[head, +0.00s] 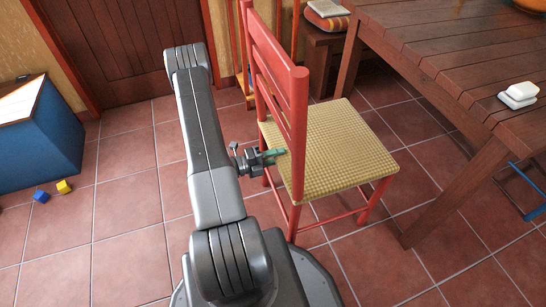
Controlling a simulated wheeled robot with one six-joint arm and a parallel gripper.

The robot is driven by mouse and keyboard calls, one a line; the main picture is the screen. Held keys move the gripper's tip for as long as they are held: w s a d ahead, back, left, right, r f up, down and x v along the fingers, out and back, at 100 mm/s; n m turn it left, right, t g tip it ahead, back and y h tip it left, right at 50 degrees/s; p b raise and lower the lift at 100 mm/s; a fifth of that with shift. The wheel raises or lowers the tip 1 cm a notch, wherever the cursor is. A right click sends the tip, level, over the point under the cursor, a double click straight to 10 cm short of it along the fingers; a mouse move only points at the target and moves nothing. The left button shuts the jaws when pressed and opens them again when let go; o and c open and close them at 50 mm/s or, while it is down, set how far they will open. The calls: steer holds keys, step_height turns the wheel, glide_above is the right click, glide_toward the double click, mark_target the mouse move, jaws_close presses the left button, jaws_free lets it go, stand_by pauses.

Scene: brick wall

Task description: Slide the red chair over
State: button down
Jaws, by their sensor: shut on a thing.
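The red chair (300,130) stands upright on the tiled floor, just right of my arm. It has a red slatted back and a yellow checked seat (335,150). The seat faces right, toward the wooden table (420,60). My gripper (276,154) is at the left side of the chair, at the height of the seat, by the near post of the chair back. It is shut on the chair. The fingertips are partly hidden, so the exact grip on the post cannot be made out.
The table's near leg (450,195) stands right of the chair. A small dark wooden stand (322,50) is behind the chair. Floor at the lower left is clear.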

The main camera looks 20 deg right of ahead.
steer(key=shift+s+f, duration=0.1)
steer(key=shift+f, duration=0.25)
stand_by(0.6)
steer(key=shift+d+b, duration=0.1)
steer(key=shift+b, duration=0.2)
